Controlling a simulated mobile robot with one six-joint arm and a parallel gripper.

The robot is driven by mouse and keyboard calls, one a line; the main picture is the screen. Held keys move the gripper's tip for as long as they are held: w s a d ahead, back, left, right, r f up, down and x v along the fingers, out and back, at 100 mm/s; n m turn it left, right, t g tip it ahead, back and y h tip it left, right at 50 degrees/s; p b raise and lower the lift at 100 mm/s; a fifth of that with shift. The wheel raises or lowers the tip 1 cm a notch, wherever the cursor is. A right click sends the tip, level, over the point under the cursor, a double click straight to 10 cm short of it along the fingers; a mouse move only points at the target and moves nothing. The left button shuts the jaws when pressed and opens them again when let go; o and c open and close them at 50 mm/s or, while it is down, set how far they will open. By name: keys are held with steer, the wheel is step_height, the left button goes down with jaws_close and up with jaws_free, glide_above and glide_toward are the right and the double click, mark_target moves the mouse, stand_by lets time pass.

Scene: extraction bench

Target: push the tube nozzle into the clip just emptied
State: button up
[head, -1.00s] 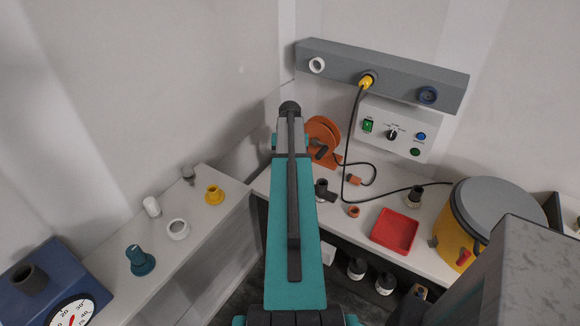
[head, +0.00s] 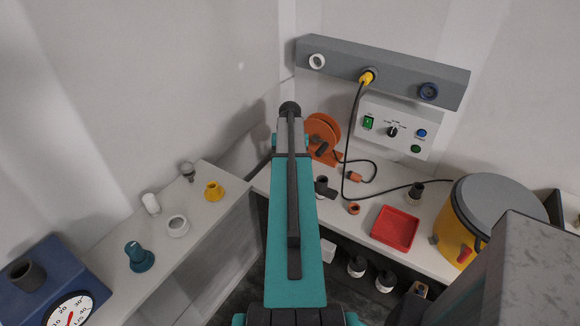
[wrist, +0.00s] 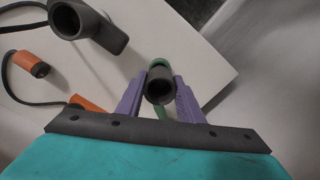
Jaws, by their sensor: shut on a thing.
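In the wrist view my gripper (wrist: 160,98) has two purple fingers shut on a dark grey hollow tube piece, which looks like the tube nozzle (wrist: 160,84). Its open round end faces the camera. A green part (wrist: 162,63) shows behind and below the nozzle, between the fingers; I cannot tell whether it is the clip or whether the nozzle touches it. In the head view my own arm hides the gripper and the nozzle. No emptied clip can be made out for certain.
A dark fitting (wrist: 75,20) stands on the bench left of my gripper, with a black cable and orange plug (wrist: 38,65) nearby. In the head view, a red tray (head: 396,229), yellow drum (head: 465,235) and orange reel (head: 322,137) stand on the bench. The side shelf holds several small fittings.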

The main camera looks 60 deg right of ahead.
steer(key=o, duration=1.2)
steer(key=shift+r+b, duration=1.45)
steer(key=shift+r, duration=5.4)
